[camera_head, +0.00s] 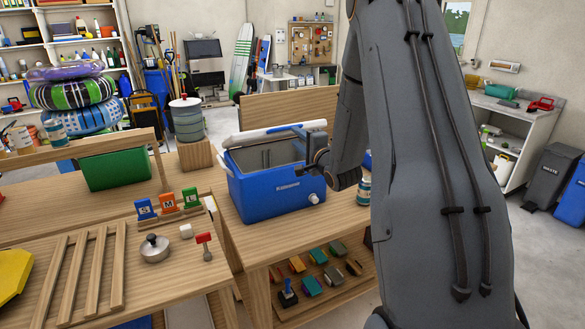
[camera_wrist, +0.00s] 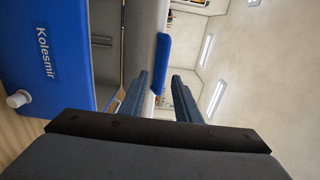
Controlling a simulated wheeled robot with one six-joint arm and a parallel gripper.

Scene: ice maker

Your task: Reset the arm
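My gripper (camera_head: 314,150) is at the right end of a blue cooler (camera_head: 268,202), close to its upper rim. My grey arm reaches down to it across the right of the head view. In the wrist view my gripper's two fingers (camera_wrist: 163,93) are spread apart, with nothing held between them. The cooler's labelled blue wall (camera_wrist: 45,50) fills the left of that view. The white cooler lid (camera_head: 262,134) is raised, and its inside is partly visible. The lid's edge (camera_wrist: 144,40) and a blue part on it lie beyond the fingers. Whether the gripper touches the cooler I cannot tell.
The cooler stands on a wooden table (camera_head: 262,245) with a lower shelf of several small coloured items. Left, another bench holds a green bin (camera_head: 113,169), coloured tags and a round metal lid (camera_head: 155,249). A striped canister (camera_head: 188,121) stands behind. My arm hides much of the right side.

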